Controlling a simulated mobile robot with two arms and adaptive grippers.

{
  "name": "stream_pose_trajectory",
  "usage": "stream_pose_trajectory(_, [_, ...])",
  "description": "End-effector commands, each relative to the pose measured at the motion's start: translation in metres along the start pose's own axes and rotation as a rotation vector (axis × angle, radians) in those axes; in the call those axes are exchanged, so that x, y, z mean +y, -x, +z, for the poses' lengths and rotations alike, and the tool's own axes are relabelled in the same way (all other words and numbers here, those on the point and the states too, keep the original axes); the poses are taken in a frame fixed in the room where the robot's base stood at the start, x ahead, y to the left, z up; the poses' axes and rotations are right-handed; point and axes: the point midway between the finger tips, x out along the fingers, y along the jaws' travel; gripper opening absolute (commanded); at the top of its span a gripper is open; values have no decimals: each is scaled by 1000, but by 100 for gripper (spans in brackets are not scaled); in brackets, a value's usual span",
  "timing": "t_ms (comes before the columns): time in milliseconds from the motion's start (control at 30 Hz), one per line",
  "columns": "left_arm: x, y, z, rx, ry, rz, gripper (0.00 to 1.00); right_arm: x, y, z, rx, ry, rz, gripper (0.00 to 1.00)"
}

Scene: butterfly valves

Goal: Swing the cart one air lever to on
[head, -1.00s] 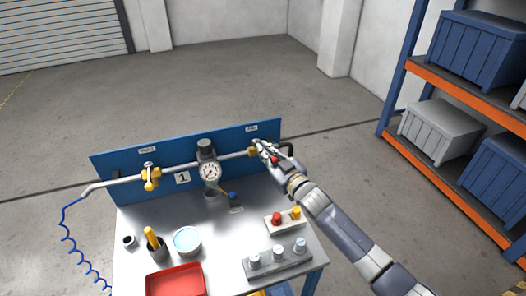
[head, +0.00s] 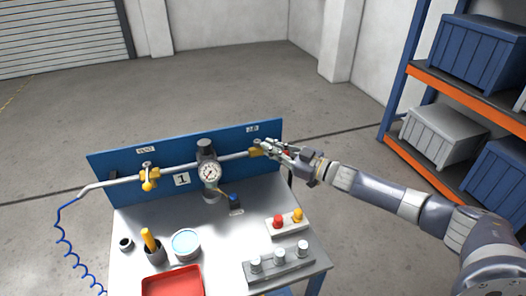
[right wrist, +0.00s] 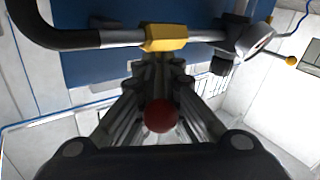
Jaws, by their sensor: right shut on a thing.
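The air valve is a yellow body (head: 257,149) at the right end of the grey pipe on cart one's blue back panel. It also shows in the right wrist view (right wrist: 166,37). Its lever ends in a red ball knob (right wrist: 160,115), which sits between my right gripper's fingers. My right gripper (head: 274,150) is shut on this lever and reaches in from the right. The fingers hide most of the lever, so I cannot tell its exact angle. My left gripper is not in view.
The cart top holds a red tray (head: 172,283), a blue-topped tin (head: 186,243) and a button box (head: 288,220). Shelving (head: 462,85) stands at right.

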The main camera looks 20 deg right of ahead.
Motion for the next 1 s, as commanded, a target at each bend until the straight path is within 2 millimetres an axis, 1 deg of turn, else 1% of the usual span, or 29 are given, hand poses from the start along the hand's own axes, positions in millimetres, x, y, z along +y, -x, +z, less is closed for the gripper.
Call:
stream_pose_trajectory(33, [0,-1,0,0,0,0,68,1,4,8,-16,1,-1,0])
stream_pose_trajectory(467, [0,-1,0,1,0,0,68,1,6,8,-15,2,-5,0])
stream_pose_trajectory(500, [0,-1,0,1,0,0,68,1,6,8,-15,2,-5,15])
stream_pose_trajectory(533, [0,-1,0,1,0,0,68,1,6,8,-15,2,-5,22])
stream_pose_trajectory(567, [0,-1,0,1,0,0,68,1,6,8,-15,2,-5,26])
stream_pose_trajectory(667, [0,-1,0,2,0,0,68,1,6,8,-15,2,-5,29])
stream_pose_trajectory(1000, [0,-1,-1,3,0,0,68,0,5,7,-12,1,-6,29])
